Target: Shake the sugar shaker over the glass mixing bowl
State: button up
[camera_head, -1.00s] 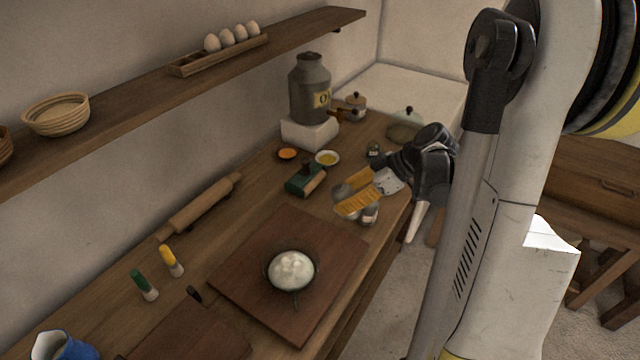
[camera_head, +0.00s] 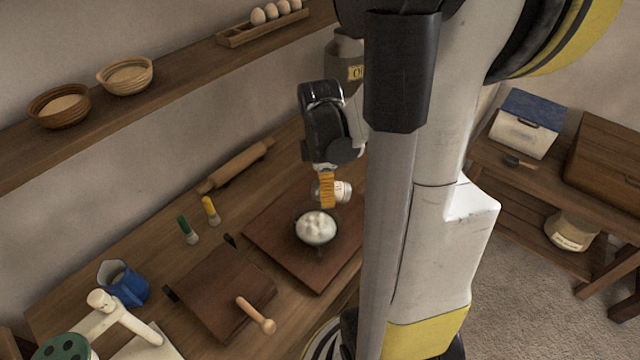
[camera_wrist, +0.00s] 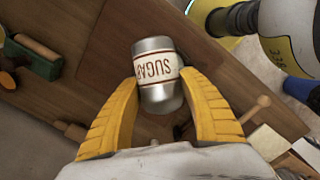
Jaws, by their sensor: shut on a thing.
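My gripper (camera_head: 328,190) is shut on the sugar shaker (camera_head: 343,192), just above and slightly behind the glass mixing bowl in the head view. In the wrist view the metal shaker (camera_wrist: 157,72) with its cream SUGAR label sits between the two yellow fingers (camera_wrist: 160,88). The shaker looks tipped onto its side in the head view; its exact tilt is hard to tell. The glass mixing bowl (camera_head: 316,229) holds a white heap and stands on a brown board (camera_head: 270,238). I cannot make out the bowl clearly in the wrist view.
A rolling pin (camera_head: 236,167) lies by the wall. Green-handled (camera_head: 188,229) and yellow-handled (camera_head: 211,210) brushes stand left of the board. A second board (camera_head: 215,285), a wooden pestle-like tool (camera_head: 257,316) and a blue jug (camera_head: 122,283) are nearer. The wall shelf (camera_head: 170,82) runs above the counter.

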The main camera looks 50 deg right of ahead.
jog(key=f+h+b, duration=0.1)
jog(key=g+h+b, duration=0.1)
jog(key=f+g+h, duration=0.1)
jog(key=shift+s+d+f+b, duration=0.15)
jog(key=shift+d+f+b, duration=0.15)
jog(key=shift+b, duration=0.1)
jog(key=g+h+b, duration=0.1)
jog(key=b, duration=0.1)
jog(key=g+h+b, duration=0.1)
jog(key=h+b, duration=0.1)
jog(key=g+h+b, duration=0.1)
jog(key=b, duration=0.2)
jog(key=shift+s+d+f+g, duration=0.25)
jog(key=shift+s+d+g, duration=0.1)
jog(key=shift+g, duration=0.05)
jog(key=shift+s+d+r+g+h+b, duration=0.1)
jog(key=shift+g+h+b, duration=0.3)
jog(key=shift+h+b, duration=0.4)
jog(key=shift+r+b, duration=0.2)
jog(key=shift+b, duration=0.1)
